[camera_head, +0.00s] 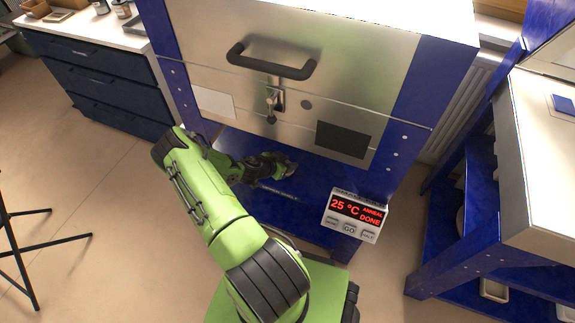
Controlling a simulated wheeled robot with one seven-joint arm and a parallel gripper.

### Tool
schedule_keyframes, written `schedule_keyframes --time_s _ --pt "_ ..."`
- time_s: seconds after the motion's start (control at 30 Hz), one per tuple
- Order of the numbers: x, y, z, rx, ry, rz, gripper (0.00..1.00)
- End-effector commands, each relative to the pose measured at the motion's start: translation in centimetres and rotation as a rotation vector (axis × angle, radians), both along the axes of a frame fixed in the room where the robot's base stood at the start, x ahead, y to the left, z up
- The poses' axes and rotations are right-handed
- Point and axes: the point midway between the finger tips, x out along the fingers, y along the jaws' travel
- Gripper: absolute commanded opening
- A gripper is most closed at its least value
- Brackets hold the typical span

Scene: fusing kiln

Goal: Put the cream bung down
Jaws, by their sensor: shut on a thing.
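My gripper (284,168) is low in front of the kiln (405,85), over the blue shelf (312,196) below its steel front. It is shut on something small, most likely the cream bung. The bung itself is hidden or too small to make out, and I see it nowhere else. I cannot tell whether the gripper touches the shelf. A small dark round hole (306,104) shows in the kiln front, right of the latch (275,98).
A black bar handle (272,66) sticks out above the latch. A control box (355,214) reading 25 °C, ANNEAL DONE is at the shelf's right front. A workbench (540,165) stands right, dark drawers (95,80) left, and a black stand (30,250) on the floor.

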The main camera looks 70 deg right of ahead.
Motion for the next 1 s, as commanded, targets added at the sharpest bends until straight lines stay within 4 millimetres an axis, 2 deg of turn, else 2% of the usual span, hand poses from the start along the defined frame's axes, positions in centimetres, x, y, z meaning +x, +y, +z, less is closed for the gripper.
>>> schedule_keyframes --time_s 0.27,0.3,0.47,0.8,1.0 --pt "0.0 0.0 -0.2 -0.001 -0.001 -0.001 0.05" --pt "0.0 0.0 -0.2 -0.001 -0.001 -0.001 0.39" --pt "0.0 0.0 -0.1 -0.001 -0.001 -0.001 0.61" --pt "0.2 0.2 0.5 -0.001 -0.001 0.0 0.61" --pt "2.1 3.7 3.7 0.0 -0.002 0.002 0.61"
